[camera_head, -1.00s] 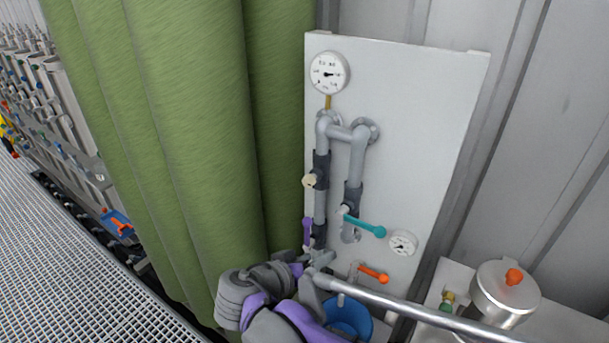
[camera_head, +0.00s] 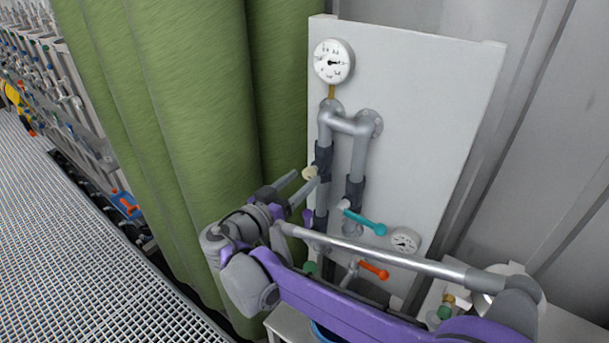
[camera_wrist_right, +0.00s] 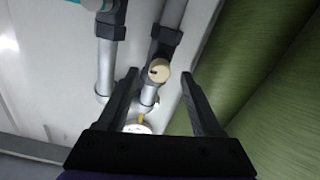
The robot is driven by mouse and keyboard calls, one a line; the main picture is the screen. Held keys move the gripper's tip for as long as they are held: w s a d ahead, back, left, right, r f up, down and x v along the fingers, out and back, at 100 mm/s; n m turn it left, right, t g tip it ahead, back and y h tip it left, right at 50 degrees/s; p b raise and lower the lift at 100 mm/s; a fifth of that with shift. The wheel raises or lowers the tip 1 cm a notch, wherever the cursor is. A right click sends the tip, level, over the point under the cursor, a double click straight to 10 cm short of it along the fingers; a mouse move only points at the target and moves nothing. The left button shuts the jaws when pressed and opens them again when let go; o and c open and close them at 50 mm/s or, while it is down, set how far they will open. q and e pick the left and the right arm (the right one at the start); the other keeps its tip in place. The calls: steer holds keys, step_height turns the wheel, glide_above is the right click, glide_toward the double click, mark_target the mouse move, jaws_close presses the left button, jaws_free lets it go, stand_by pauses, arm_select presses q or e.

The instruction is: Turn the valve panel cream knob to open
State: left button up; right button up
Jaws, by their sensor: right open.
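The cream knob (camera_head: 310,173) sits on the left vertical pipe of the white valve panel (camera_head: 430,110). In the right wrist view the cream knob (camera_wrist_right: 159,71) shows as a round cap with a small dark mark. My right gripper (camera_head: 303,182) is open beside the knob in the head view. In the right wrist view its two fingers (camera_wrist_right: 158,82) lie to either side of the knob's line. The knob shows near the level of the fingertips, and no contact is visible. My left gripper is not in view.
A teal lever (camera_head: 366,222), an orange lever (camera_head: 374,270) and two gauges (camera_head: 334,61) are on the panel. Green hanging sheeting (camera_head: 190,120) stands close on the left. A metal pot (camera_head: 508,270) is at the lower right.

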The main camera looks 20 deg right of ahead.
steer(key=shift+x, duration=1)
steer(key=shift+c, duration=0.2)
jaws_close()
